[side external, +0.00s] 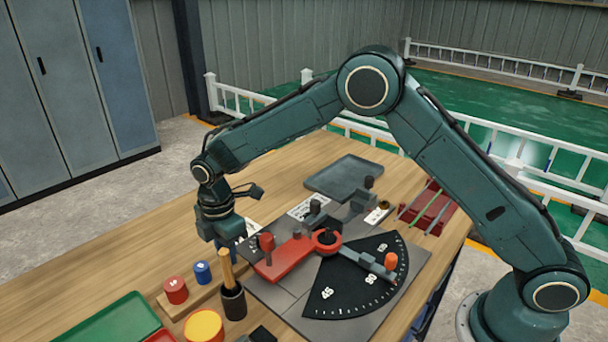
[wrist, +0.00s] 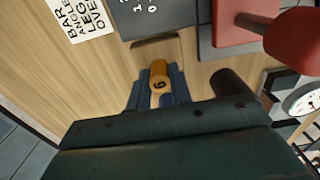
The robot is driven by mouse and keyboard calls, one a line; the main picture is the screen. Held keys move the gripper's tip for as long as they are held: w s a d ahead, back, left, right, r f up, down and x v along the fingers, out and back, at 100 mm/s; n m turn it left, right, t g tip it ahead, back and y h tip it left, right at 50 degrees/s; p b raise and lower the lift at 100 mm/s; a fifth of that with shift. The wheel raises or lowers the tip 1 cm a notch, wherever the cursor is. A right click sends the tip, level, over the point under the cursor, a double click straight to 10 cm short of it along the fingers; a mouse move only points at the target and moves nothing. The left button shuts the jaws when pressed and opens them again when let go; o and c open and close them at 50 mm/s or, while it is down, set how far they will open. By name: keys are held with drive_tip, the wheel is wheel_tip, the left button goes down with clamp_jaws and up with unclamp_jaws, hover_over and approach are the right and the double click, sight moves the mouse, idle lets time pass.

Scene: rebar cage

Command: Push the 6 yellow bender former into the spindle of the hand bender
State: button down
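The yellow former (wrist: 159,74), marked 6, sits between the dark blue fingers of my gripper (wrist: 160,92) in the wrist view. The fingers lie close along both its sides, and its far end sticks out past their tips. In the side view my gripper (side external: 230,238) points down at the left edge of the bender plate; the former cannot be made out there. The hand bender (side external: 285,258) has a red arm with a red ring (side external: 328,251) around its dark centre, where the spindle is. A black angle dial (side external: 350,295) lies beside it.
A red former (side external: 176,290) and a blue former (side external: 202,272) stand on a wooden rack. A black cup (side external: 233,303) with a wooden handle stands in front of my gripper. A red upright knob (side external: 266,243) rises from the bender. A grey tray (side external: 345,178) lies behind.

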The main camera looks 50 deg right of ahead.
drive_tip(key=shift+r, duration=0.1)
wheel_tip(320, 180, up, 20)
idle(1.0)
idle(0.5)
drive_tip(key=s+d+f+m, duration=0.3)
drive_tip(key=s+d, duration=0.3)
drive_tip(key=d, duration=0.3)
drive_tip(key=s+d+f+m, duration=0.3)
drive_tip(key=s+d, duration=0.3)
drive_tip(key=d, duration=0.3)
drive_tip(key=shift+s+d+f, duration=0.15)
drive_tip(key=shift+s+f, duration=0.1)
drive_tip(key=shift+f, duration=0.65)
drive_tip(key=shift+f, duration=0.2)
drive_tip(key=shift+f, duration=2.7)
